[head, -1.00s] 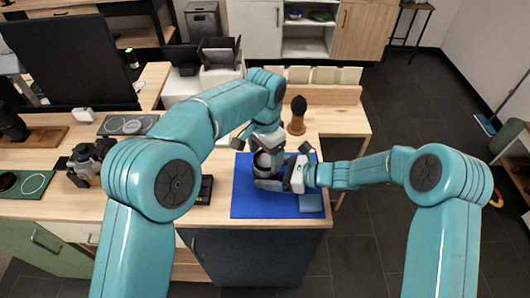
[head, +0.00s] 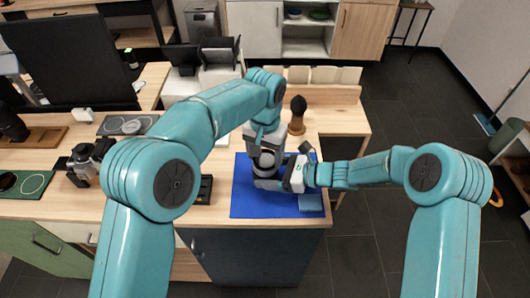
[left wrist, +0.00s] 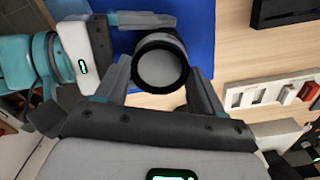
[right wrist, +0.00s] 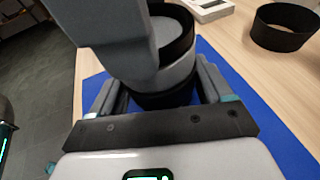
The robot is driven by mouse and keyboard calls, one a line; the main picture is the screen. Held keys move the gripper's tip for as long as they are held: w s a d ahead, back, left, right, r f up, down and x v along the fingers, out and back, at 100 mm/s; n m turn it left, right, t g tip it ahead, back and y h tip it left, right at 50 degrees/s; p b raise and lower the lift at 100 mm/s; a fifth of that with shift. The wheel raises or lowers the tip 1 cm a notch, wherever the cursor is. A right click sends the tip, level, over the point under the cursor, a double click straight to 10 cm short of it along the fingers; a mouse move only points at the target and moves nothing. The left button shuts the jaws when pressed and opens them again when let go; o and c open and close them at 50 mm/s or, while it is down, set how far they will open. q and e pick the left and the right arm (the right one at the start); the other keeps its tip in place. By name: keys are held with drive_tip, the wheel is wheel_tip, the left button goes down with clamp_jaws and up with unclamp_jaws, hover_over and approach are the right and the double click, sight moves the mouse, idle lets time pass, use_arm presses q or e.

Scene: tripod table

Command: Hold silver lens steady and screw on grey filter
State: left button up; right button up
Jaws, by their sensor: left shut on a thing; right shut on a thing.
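The silver lens (head: 266,163) stands upright on the blue mat (head: 250,205). My right gripper (head: 270,180) comes in from the right and is shut around it low down; the right wrist view shows the lens's silver band (right wrist: 178,73) and dark bands between its fingers (right wrist: 160,95). My left gripper (head: 265,150) is over the lens from above, with its fingers (left wrist: 160,75) on either side of the round top, shut on what looks like the grey filter (left wrist: 160,90) at the rim. Whether the thread is engaged cannot be seen.
A folded blue cloth (head: 311,202) lies at the mat's right. A brown stand with a dark top (head: 297,112) is behind. A camera (head: 85,165) sits at left. A black ring (right wrist: 285,25) stands on the wood. A slotted tray (left wrist: 270,92) lies beside the mat.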

use_arm(q)
drive_tip(key=shift+f, duration=0.1)
use_arm(e)
drive_tip(key=shift+f, duration=0.15)
use_arm(q)
drive_tip(key=shift+m, duration=1.5)
use_arm(e)
drive_tip(key=shift+s, duration=0.1)
use_arm(q)
drive_tip(key=shift+m, duration=0.4)
drive_tip(key=shift+a+m, duration=0.1)
drive_tip(key=shift+m, duration=1)
drive_tip(key=shift+f+m, duration=0.1)
drive_tip(key=shift+m, duration=1.4)
